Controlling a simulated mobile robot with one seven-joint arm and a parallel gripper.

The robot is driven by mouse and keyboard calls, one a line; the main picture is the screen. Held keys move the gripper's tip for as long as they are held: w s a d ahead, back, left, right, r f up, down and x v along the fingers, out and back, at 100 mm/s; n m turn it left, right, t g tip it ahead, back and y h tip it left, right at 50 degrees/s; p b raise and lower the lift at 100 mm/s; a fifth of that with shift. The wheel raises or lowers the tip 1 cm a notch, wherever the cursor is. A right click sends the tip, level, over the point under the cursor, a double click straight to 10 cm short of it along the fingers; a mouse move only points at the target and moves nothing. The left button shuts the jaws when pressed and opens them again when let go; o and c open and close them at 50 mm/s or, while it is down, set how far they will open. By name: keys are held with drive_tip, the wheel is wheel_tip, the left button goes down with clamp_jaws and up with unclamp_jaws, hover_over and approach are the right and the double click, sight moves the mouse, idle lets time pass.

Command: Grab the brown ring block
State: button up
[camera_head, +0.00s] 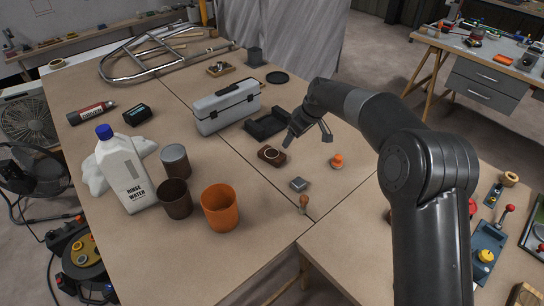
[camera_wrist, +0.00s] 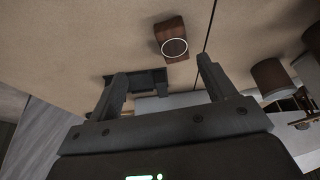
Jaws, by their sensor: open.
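The brown ring block (camera_head: 271,155) lies on the tan workbench (camera_head: 150,245), a small dark-brown block with a pale ring on top. My gripper (camera_head: 307,138) is open and empty, above the bench and a little right of the block in the head view. In the wrist view the block (camera_wrist: 170,33) shows whole, beyond the fingertips and near the top edge. My gripper's two fingers (camera_wrist: 162,70) are apart there with nothing between them, and neither touches the block.
A black open tray (camera_head: 266,124) and a grey toolbox (camera_head: 224,106) stand behind the block. A small grey block (camera_head: 298,184), an orange knobbed piece (camera_head: 337,161) and a wooden-handled tool (camera_head: 304,203) lie nearby. Brown and orange cups (camera_head: 219,208) and a white bottle (camera_head: 124,170) stand left.

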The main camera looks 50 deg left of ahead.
sight(276, 155)
drive_tip(key=shift+n, duration=0.3)
drive_tip(key=x, duration=0.4)
drive_tip(key=s+x, duration=0.1)
drive_tip(key=x, duration=0.4)
drive_tip(key=s+a+x, duration=0.1)
drive_tip(key=x, duration=0.4)
drive_tip(key=shift+s+a+r, duration=0.15)
drive_tip(key=shift+r, duration=0.15)
drive_tip(key=c, duration=1.1)
